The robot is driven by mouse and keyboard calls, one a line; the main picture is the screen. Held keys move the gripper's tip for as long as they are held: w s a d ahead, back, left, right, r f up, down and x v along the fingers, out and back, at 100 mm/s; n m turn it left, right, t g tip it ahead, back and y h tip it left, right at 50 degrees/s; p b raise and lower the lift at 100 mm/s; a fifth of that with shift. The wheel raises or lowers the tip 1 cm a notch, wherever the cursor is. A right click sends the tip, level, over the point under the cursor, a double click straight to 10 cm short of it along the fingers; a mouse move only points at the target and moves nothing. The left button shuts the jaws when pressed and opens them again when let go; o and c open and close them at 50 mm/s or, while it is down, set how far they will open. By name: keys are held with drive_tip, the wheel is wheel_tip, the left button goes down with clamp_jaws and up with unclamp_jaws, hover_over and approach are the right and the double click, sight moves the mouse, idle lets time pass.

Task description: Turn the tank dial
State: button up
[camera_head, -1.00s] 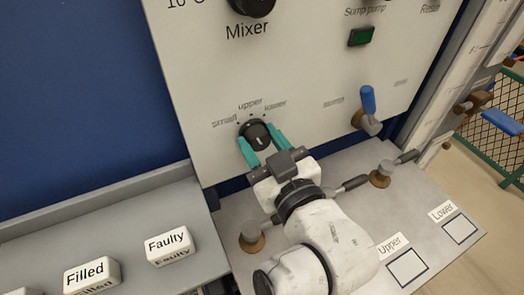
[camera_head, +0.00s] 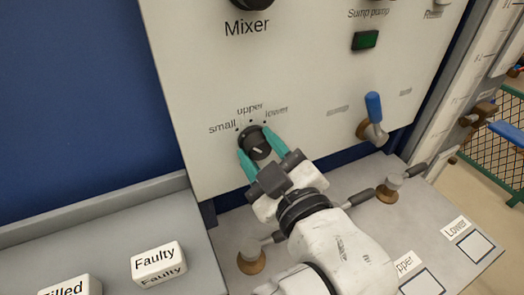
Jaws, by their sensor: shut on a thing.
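The tank dial (camera_head: 251,139) is a round black knob low on the pale panel, with the labels "small", "upper" and "lower" around its top. A small light mark shows on its face, but I cannot tell which label it points at. My gripper (camera_head: 257,143) reaches up from the lower right. Its two teal fingers are shut on the dial, one at its lower left and one at its upper right. The fingers hide part of the knob's rim.
A blue-handled lever (camera_head: 373,106) stands out from the panel to the right. A green switch (camera_head: 366,40) and the Mixer knob (camera_head: 253,3) are above. Brass-based valves (camera_head: 387,190) stand on the grey bench. A "Faulty" block (camera_head: 158,262) sits on the left shelf.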

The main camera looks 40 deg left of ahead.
drive_tip(key=o, duration=1)
drive_tip(key=shift+o, duration=0.2)
drive_tip(key=shift+s+d, duration=0.15)
drive_tip(key=shift+d, duration=0.3)
drive_tip(key=b+v, duration=0.1)
drive_tip(key=v, duration=0.8)
drive_tip(key=shift+s+d, duration=0.2)
drive_tip(key=shift+d, duration=0.15)
